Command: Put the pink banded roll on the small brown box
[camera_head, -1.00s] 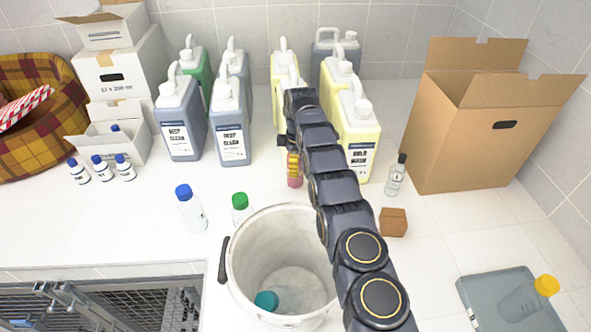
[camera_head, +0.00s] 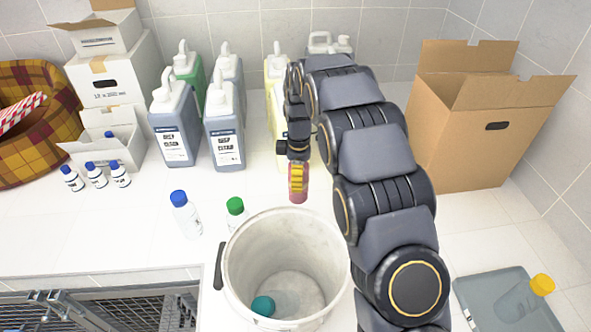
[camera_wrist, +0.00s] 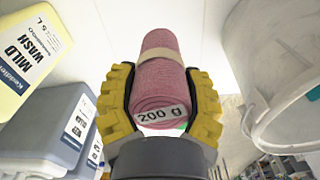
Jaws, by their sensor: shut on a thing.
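The pink banded roll (camera_head: 298,197) hangs upright in my gripper (camera_head: 298,180), behind the white bucket in the head view. In the wrist view the roll (camera_wrist: 156,68) shows pink cloth, a pale band and a "200 g" label. The yellow fingers of my gripper (camera_wrist: 160,100) are shut on it from both sides. I cannot tell for sure how high it is above the counter. The small brown box is hidden now; my arm covers the area right of the bucket in the head view.
The white bucket (camera_head: 233,262) stands in front of the roll. Tall jugs (camera_head: 224,130) stand behind it. A green-capped bottle (camera_head: 236,212) and a blue-capped bottle (camera_head: 186,215) are to the left.

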